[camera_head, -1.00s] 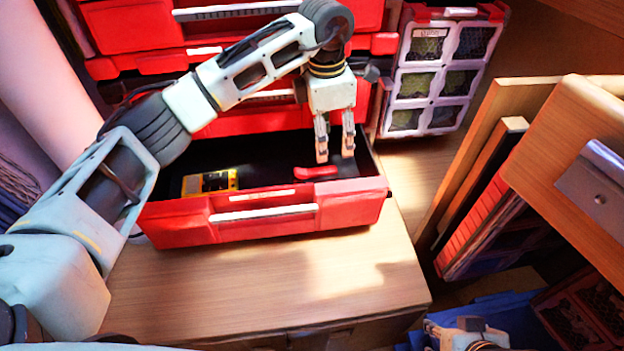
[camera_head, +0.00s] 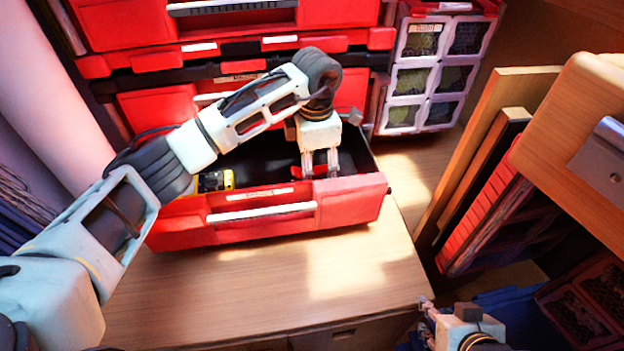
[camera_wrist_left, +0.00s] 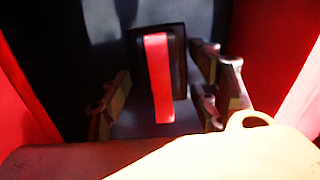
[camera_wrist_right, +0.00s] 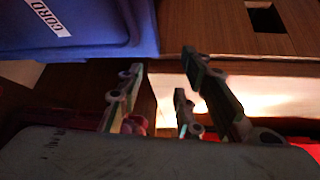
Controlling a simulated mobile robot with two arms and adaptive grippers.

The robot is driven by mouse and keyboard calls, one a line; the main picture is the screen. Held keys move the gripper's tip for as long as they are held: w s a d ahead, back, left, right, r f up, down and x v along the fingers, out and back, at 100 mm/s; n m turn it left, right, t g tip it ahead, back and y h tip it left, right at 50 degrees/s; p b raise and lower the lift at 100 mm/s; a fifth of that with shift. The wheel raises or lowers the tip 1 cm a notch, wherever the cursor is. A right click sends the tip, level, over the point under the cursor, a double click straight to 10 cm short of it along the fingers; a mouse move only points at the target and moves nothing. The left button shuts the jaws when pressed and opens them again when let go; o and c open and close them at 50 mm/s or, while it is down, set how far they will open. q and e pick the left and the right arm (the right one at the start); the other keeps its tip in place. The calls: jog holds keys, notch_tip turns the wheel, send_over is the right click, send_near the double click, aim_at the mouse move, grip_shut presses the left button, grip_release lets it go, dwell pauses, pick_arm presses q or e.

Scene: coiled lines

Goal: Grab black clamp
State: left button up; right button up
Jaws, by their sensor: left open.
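A black item with a red bar along it (camera_wrist_left: 159,78) lies on the dark floor of the open red drawer, in the left wrist view; I cannot tell for sure that it is the black clamp. In the head view only a bit of red (camera_head: 296,172) shows beside my fingers. My left gripper (camera_head: 321,168) points down into the drawer, open, with its fingers (camera_wrist_left: 168,95) on either side of the item and apart from the bar. My right gripper (camera_head: 426,312) is low at the right, open and empty, its fingers (camera_wrist_right: 155,95) spread.
The red drawer (camera_head: 270,225) has a raised front wall with a pale handle close to my left fingers. A yellow tool (camera_head: 215,181) lies in it at left. Red cases stand behind, a compartment organizer (camera_head: 425,75) at back right. The wooden top (camera_head: 260,285) in front is clear.

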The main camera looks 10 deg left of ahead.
pick_arm(q)
grip_shut()
dwell(0.7)
